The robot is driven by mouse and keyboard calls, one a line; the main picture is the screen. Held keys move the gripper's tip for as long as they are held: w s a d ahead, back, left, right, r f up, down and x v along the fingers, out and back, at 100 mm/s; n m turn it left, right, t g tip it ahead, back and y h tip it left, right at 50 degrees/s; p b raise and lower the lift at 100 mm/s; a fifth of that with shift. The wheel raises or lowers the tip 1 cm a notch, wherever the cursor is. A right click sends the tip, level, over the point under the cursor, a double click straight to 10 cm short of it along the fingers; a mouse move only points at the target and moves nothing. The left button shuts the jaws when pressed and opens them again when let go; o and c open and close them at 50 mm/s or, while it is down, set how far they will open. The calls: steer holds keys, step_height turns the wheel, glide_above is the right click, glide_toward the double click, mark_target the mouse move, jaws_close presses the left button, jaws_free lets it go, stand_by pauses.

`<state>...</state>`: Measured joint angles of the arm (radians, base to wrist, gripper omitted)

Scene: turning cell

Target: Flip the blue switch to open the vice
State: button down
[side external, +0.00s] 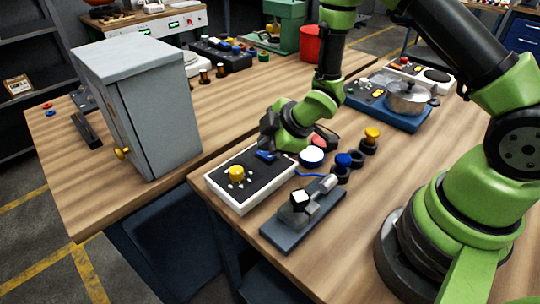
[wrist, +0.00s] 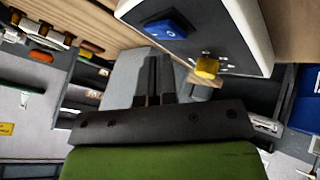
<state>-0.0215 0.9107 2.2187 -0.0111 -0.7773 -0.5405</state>
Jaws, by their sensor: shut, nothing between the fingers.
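The blue switch (side external: 266,155) is a rocker on the black top of a white-edged control box, at the end away from the yellow knob. It also shows in the wrist view (wrist: 166,27), apart from the fingers in the picture. My gripper (side external: 268,143) is just above and beside the switch in the side view; I cannot tell if it touches. In the wrist view its dark fingers (wrist: 154,65) are together and empty. The vice (side external: 294,222) is a blue-grey block on the table with a pale cube (side external: 299,200) at its jaws. I cannot tell how tightly they close.
The yellow knob (side external: 236,174) is on the same box. A blue cable (side external: 311,174) lies behind the vice. A round white-topped button (side external: 312,155) and a blue knob (side external: 343,160) stand close to my gripper. A grey cabinet (side external: 150,110) stands on the left table.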

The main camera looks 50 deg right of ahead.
mark_target(266, 156)
steer(key=shift+f, duration=0.15)
steer(key=shift+f, duration=0.3)
steer(key=shift+f, duration=0.3)
stand_by(0.6)
steer(key=shift+r, duration=0.75)
steer(key=shift+w+r, duration=0.2)
steer(key=shift+r, duration=1.05)
steer(key=shift+w+r, duration=0.15)
steer(key=shift+r, duration=1.1)
